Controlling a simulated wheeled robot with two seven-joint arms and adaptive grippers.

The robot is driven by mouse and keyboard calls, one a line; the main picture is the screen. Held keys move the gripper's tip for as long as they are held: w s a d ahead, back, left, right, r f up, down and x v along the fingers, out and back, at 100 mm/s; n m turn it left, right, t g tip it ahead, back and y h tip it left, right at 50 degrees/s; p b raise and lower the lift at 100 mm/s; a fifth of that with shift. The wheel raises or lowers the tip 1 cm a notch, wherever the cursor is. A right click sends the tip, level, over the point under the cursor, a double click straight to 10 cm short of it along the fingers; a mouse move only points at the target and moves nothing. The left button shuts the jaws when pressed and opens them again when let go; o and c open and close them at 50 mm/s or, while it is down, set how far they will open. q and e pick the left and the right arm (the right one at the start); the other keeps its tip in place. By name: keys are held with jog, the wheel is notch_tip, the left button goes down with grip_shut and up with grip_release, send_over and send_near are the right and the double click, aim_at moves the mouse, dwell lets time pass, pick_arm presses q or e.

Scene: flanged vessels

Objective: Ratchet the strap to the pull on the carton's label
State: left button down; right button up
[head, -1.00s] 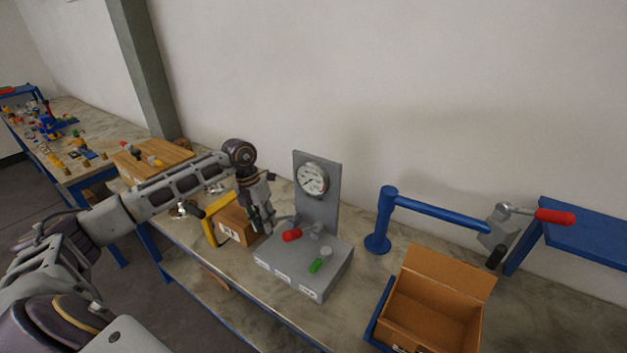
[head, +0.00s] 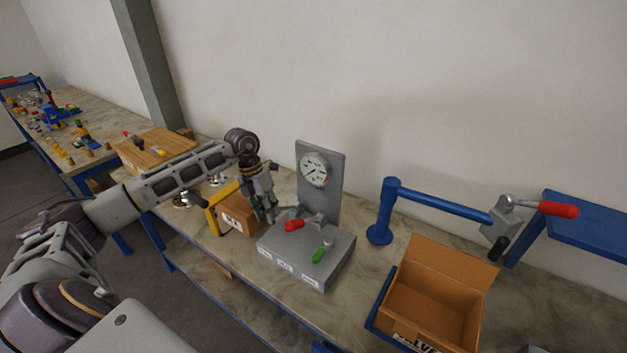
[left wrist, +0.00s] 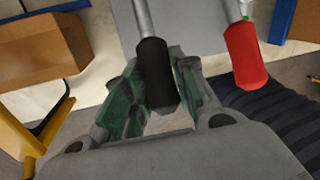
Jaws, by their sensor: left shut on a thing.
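A grey ratchet stand (head: 312,250) with a round dial gauge (head: 314,169) on its upright panel stands mid-bench. It carries a red-gripped lever (head: 293,225) and a green-gripped one (head: 322,251). My left gripper (head: 265,212) is at its left side. In the left wrist view its fingers are shut on a black handle grip (left wrist: 157,75), with the red grip (left wrist: 245,57) just to the right. A small brown carton (head: 238,214) with a label stands left of the stand; it also shows in the left wrist view (left wrist: 40,47). I cannot make out the strap or read the gauge.
A yellow frame (head: 212,222) stands by the small carton. An open carton (head: 428,305) with a printed front is at right. A blue post with a horizontal arm (head: 440,206) rises behind it, ending in a red-handled clamp (head: 557,209). A wooden box (head: 157,148) is at left.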

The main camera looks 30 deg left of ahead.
dwell(0.8)
pick_arm(q)
jog(key=c, duration=2.2)
grip_release()
jog(key=f+b, duration=0.1)
jog(key=s+f+b, duration=0.1)
jog(key=f+b, duration=0.1)
jog(key=s+f+b, duration=0.1)
jog(key=f, duration=0.1)
jog(key=shift+s+a+f, duration=0.1)
jog(key=shift+s, duration=0.1)
jog(key=shift+o, duration=0.2)
jog(key=shift+s+f+b, duration=0.25)
jog(key=shift+f+b, duration=0.75)
jog(key=shift+f, duration=0.1)
jog(key=shift+o, duration=0.2)
jog(key=shift+r, duration=0.1)
jog(key=r+p, duration=0.1)
jog(key=r, duration=0.1)
jog(key=w+r+p, duration=0.1)
jog(key=r, duration=0.1)
jog(key=w+r+p, duration=0.1)
jog(key=r+p, duration=0.1)
jog(key=shift+w+r, duration=0.2)
jog(key=shift+r, duration=0.15)
jog(key=shift+c, duration=0.5)
jog(key=shift+w+r, duration=0.15)
jog(key=shift+r, duration=0.1)
grip_shut()
